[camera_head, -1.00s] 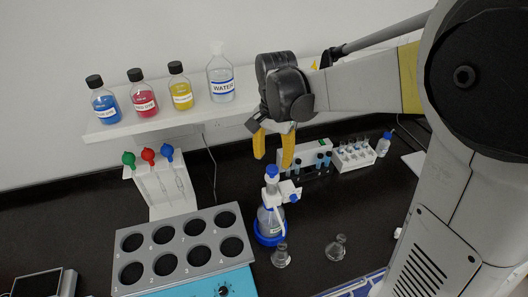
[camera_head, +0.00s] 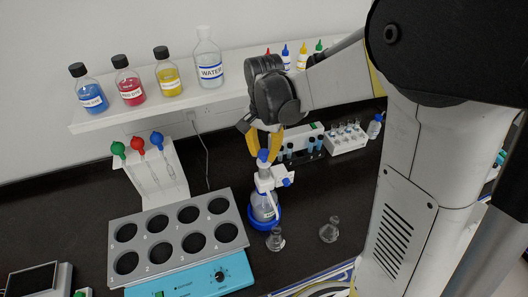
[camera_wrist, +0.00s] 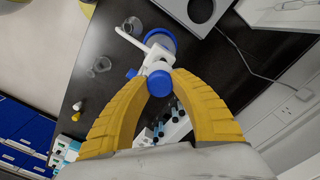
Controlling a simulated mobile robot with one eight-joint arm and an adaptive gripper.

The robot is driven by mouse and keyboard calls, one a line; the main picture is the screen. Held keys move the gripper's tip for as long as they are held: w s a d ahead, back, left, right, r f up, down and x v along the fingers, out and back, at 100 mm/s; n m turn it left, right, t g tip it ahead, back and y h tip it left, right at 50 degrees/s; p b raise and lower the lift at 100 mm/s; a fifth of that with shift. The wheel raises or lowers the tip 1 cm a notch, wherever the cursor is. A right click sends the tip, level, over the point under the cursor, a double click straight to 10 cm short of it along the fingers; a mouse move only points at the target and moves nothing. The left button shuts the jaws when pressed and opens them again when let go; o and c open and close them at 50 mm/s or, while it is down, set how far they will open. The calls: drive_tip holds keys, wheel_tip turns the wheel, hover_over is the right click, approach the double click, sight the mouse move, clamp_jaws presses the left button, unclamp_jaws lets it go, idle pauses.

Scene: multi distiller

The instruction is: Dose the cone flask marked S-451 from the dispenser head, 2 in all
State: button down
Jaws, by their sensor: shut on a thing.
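The dispenser head (camera_head: 266,181) is white and sits on a clear bottle (camera_head: 263,207) in a blue base ring. My gripper (camera_head: 265,148) has yellow fingers and comes down from above, shut on the blue top knob (camera_head: 263,156) of the head. In the wrist view the fingertips lie on both sides of this knob (camera_wrist: 160,83). The white spout (camera_wrist: 128,37) reaches out beside one cone flask (camera_wrist: 132,26). Two small clear cone flasks stand on the bench: one (camera_head: 275,239) close in front of the bottle, one (camera_head: 329,230) to its right. Their markings are too small to read.
A grey block with several numbered wells (camera_head: 180,238) on a blue device stands left of the bottle. A pipette stand (camera_head: 155,175) is behind it. A shelf (camera_head: 130,118) holds dye and water bottles. Tube racks (camera_head: 345,138) stand behind right. Bench right of the flasks looks partly clear.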

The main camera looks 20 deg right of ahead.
sight(264, 152)
drive_tip(key=shift+r, duration=0.1)
wheel_tip(264, 152, up, 4)
drive_tip(key=shift+p, duration=1.2)
drive_tip(key=c, duration=1)
unclamp_jaws()
drive_tip(key=shift+c, duration=0.2)
wheel_tip(264, 152, up, 12)
